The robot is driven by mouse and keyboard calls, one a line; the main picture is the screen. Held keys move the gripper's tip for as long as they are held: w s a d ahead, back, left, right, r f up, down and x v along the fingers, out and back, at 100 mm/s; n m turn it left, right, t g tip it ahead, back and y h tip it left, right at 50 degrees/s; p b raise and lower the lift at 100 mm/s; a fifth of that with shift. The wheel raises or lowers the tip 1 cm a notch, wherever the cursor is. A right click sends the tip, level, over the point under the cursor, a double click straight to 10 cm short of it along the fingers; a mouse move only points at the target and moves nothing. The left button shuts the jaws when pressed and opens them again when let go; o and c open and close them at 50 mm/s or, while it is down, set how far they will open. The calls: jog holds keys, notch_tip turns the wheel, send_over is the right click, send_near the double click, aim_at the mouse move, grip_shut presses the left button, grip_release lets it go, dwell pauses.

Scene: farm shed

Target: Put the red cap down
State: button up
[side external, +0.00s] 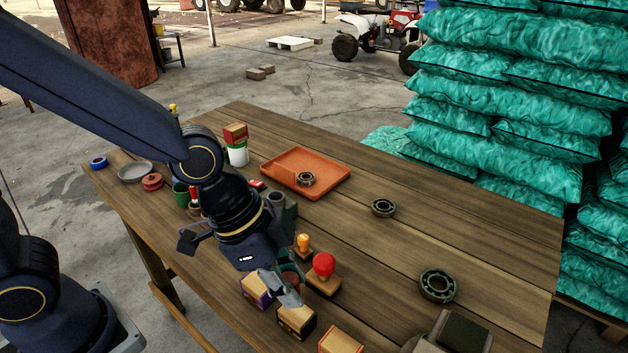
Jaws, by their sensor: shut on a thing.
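My gripper (283,287) is low over the near side of the wooden table (421,222), with its fingers pointing down and to the right. A dark red round piece, which looks like the red cap (290,276), shows between the fingers, partly hidden by them. My gripper is shut on it. I cannot tell whether the cap touches the table. Close by on the right stands a stamp with a red knob (323,264) on a wooden base, and behind it a smaller stamp with an orange knob (303,242).
Small boxes (297,322) stand close in front of and below my gripper. An orange tray (321,161) holds a bearing (305,179). Two more bearings lie at right. A red lidded piece (152,182), grey dish (135,172) and cups crowd the left.

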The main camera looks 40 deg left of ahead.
jog(key=w+d+f, duration=0.2)
jog(key=w+f, duration=0.1)
jog(key=w+d+f, duration=0.2)
jog(key=w+f, duration=0.1)
jog(key=w, duration=0.1)
jog(key=w+d+f, duration=0.2)
jog(key=w+f, duration=0.1)
jog(key=shift+w+d, duration=0.4)
jog(key=shift+w+d+f, duration=0.1)
jog(key=shift+w+f, duration=0.25)
jog(key=shift+f, duration=1.55)
jog(key=shift+f, duration=0.15)
jog(key=o, duration=0.8)
